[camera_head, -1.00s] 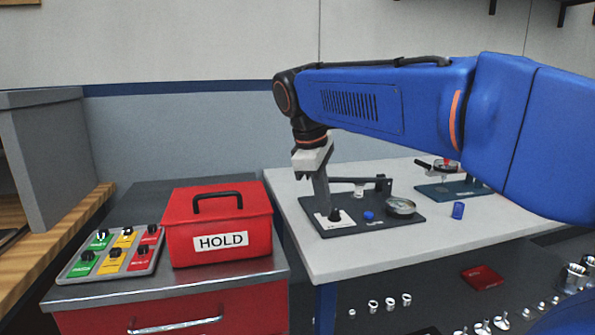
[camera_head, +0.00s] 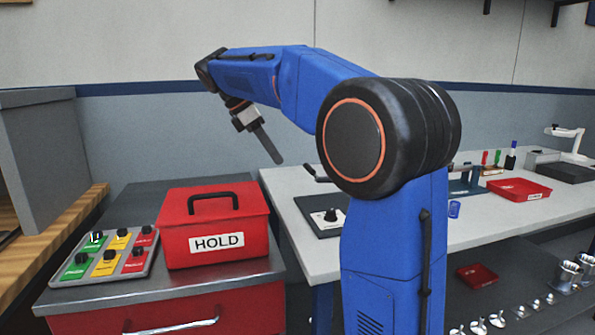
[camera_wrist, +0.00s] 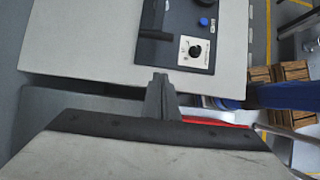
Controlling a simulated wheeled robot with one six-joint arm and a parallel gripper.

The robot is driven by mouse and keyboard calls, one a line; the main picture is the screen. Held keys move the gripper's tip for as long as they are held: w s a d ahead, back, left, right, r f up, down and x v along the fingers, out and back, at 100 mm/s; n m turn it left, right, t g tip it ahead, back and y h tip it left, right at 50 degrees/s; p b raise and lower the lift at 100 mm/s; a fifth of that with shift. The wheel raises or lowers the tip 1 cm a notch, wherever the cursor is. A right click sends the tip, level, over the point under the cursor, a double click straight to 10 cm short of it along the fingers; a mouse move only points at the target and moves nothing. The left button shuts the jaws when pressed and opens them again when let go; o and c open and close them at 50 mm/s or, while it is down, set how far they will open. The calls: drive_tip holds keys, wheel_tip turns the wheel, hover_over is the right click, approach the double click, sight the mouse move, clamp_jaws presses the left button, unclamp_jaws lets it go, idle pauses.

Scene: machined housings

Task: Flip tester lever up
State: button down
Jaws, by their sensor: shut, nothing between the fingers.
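The tester's dark base plate (camera_head: 313,205) lies on the white table, with a black knob (camera_head: 331,214) on a white label. A black lever handle (camera_head: 309,170) shows above its left side; my arm hides the rest of the lever, so its full angle is unclear. In the wrist view, a dark bar that looks like the lever (camera_wrist: 152,20) runs over the base (camera_wrist: 178,50), near a blue button (camera_wrist: 205,22) and the knob (camera_wrist: 195,50). My gripper (camera_head: 278,160) is shut and empty, tilted, in the air left of the tester. Its fingers (camera_wrist: 160,80) are together.
A red HOLD box (camera_head: 215,240) and a panel of colored tags with knobs (camera_head: 108,256) stand on the cabinet at left. The table's left edge is near my gripper.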

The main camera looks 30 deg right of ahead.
idle(0.3)
drive_tip(key=x, duration=0.9)
drive_tip(key=shift+s+d+f, duration=0.1)
drive_tip(key=shift+d+f, duration=0.1)
drive_tip(key=shift+f, duration=0.15)
drive_tip(key=shift+s+d+r, duration=0.15)
drive_tip(key=shift+d+r, duration=0.5)
drive_tip(key=shift+r, duration=0.1)
drive_tip(key=shift+s+d+r, duration=0.15)
drive_tip(key=shift+d+r, duration=0.5)
drive_tip(key=shift+r, duration=0.1)
drive_tip(key=shift+r, duration=0.15)
